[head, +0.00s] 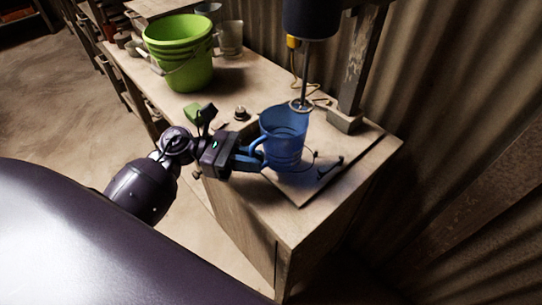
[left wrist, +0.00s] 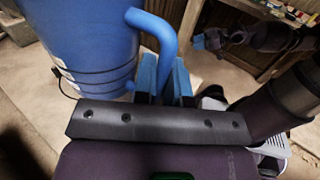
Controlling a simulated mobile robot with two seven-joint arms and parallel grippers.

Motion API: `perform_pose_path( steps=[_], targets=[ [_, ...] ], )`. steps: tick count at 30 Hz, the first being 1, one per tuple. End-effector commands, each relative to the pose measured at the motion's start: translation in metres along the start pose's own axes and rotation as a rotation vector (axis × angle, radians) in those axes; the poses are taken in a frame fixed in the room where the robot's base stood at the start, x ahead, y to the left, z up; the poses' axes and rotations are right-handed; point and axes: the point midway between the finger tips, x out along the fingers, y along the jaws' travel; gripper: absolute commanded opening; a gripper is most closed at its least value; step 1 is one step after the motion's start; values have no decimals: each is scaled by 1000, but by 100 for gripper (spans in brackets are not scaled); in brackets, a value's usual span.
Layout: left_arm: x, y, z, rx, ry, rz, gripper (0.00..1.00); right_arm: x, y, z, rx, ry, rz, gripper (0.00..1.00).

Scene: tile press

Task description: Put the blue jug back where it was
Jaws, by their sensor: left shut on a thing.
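The blue jug (head: 285,137) is at the press end of the bench, under the press head, with its handle toward my arm. My left gripper (head: 254,158) is shut on the jug's handle. In the left wrist view the jug (left wrist: 85,40) fills the upper left, and its handle (left wrist: 155,30) runs down between the blue fingertips of the left gripper (left wrist: 164,85). The jug looks upright in the head view. I cannot tell whether its base touches the board.
The press (head: 310,20) hangs over the jug, with its round foot close to the rim. A press post (head: 357,75) stands to the right. A green bucket (head: 180,60) and a clear jug (head: 230,38) stand farther back. A black tool (head: 330,168) lies on the board (head: 302,194).

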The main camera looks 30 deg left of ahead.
Motion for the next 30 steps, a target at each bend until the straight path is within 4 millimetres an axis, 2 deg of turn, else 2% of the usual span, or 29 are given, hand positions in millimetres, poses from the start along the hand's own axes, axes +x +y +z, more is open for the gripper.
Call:
perform_pose_path(
  steps=[3, 9, 14, 22, 30],
  targets=[
    [15, 22, 2, 3, -4, 0, 0, -1, 0, -1, 2, 0, 1, 43],
    [28, 41, 0, 2, -2, 0, 0, 0, -2, 1, 11, -4, 2, 43],
    [29, 43, -5, -1, -1, 0, 0, 0, -3, 1, 16, -3, 2, 43],
    [29, 42, -35, -2, -2, 0, 0, -1, -3, -1, 13, 1, 1, 43],
    [29, 42, -36, 0, -1, -1, 0, -1, -1, -2, 6, 4, 1, 43]
  ],
)
